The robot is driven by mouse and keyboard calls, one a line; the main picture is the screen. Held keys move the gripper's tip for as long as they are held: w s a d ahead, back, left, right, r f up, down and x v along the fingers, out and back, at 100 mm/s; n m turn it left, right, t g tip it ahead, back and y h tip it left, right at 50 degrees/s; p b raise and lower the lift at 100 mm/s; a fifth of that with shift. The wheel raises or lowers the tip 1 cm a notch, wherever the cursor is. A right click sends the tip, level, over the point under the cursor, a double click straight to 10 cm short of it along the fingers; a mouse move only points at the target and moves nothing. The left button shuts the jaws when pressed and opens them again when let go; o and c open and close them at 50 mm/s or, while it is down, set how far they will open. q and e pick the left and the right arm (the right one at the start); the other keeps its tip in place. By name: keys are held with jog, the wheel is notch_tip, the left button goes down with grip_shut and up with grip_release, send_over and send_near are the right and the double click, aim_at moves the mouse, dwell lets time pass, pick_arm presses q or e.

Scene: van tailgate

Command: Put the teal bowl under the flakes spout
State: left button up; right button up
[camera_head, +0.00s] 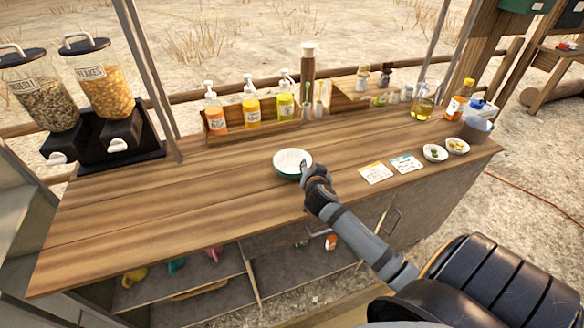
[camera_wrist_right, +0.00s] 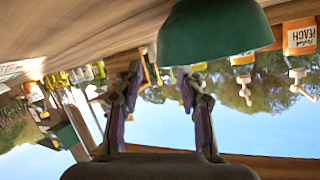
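The teal bowl (camera_head: 287,175), white inside, stands upright on the wooden counter near its middle. My right gripper (camera_head: 309,171) is at the bowl's right edge. In the right wrist view the picture is upside down; the teal bowl (camera_wrist_right: 215,30) is close by, and my right gripper (camera_wrist_right: 157,75) has its two fingers apart with nothing clearly between them. I cannot tell whether a finger touches the bowl. The flakes dispenser (camera_head: 103,88) is at the back left, with its white flakes spout (camera_head: 117,145) above the black base. My left gripper is out of view.
A muesli dispenser (camera_head: 40,95) stands left of the flakes. Syrup pump bottles (camera_head: 251,109) stand behind the bowl. Two cards (camera_head: 376,172) and small topping dishes (camera_head: 434,153) lie to the right. The counter between bowl and dispensers is clear. A post (camera_head: 148,75) rises beside the dispensers.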

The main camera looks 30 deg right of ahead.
aim_at(309, 158)
jog(key=shift+w+d, duration=0.2)
jog(key=shift+w, duration=0.05)
jog(key=p+x, duration=0.1)
jog(key=x, duration=0.3)
jog(key=shift+w+f, duration=0.1)
jog(key=shift+w, duration=0.25)
jog(key=shift+s, duration=0.1)
jog(key=shift+c, duration=0.7)
grip_shut()
